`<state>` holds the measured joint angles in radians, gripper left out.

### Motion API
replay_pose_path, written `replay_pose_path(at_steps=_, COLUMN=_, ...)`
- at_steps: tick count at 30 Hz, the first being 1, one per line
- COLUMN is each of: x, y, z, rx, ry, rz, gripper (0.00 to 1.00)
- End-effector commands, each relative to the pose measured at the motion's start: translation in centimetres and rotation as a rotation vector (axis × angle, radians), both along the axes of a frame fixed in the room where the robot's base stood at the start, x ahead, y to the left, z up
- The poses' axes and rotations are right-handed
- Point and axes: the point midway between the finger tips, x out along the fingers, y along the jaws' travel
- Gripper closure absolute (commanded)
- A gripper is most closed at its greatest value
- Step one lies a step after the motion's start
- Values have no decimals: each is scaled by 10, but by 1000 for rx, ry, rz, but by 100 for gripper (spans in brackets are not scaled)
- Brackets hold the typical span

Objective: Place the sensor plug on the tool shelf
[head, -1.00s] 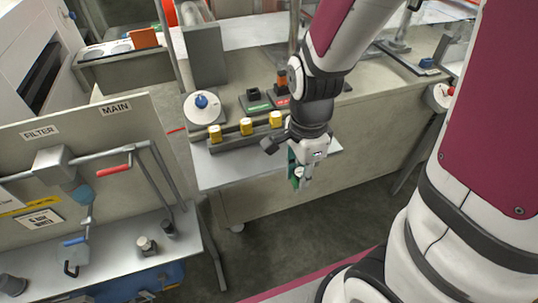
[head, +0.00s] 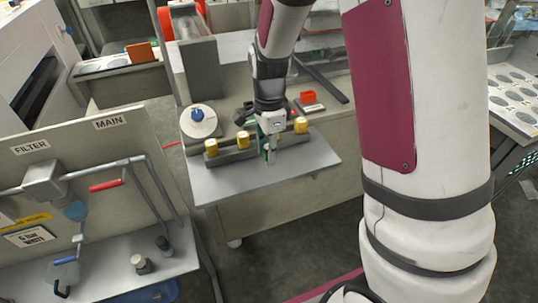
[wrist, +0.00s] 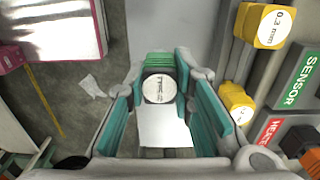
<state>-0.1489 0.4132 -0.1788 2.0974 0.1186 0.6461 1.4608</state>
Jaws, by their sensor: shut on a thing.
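My gripper (head: 268,153) is low over the grey tool shelf (head: 225,184) on the front of the bench. In the wrist view the jaws (wrist: 165,105) are shut on the sensor plug (wrist: 160,88), which has a round white labelled face and a green part behind it. In the head view the plug is small and mostly hidden by the gripper. The shelf also shows beyond the jaws in the wrist view (wrist: 183,25). I cannot tell whether the plug touches the shelf.
Three yellow-topped pieces (head: 211,147) stand in a rail along the shelf's back, close to my gripper. Behind are a round white device with a blue knob (head: 197,112) and, in the wrist view, SENSOR (wrist: 299,81) and HEATER labels. The shelf's front strip is clear.

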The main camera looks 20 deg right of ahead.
Motion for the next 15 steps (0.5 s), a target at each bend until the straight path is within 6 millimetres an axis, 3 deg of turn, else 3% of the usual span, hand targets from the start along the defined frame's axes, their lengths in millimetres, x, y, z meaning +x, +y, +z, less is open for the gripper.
replay_pose_path(at_steps=5, x=-1, y=0, z=-23, rx=0, ry=2, rz=0, gripper=100)
replay_pose_path(at_steps=15, x=-1, y=0, z=-26, rx=0, ry=1, rz=0, gripper=100)
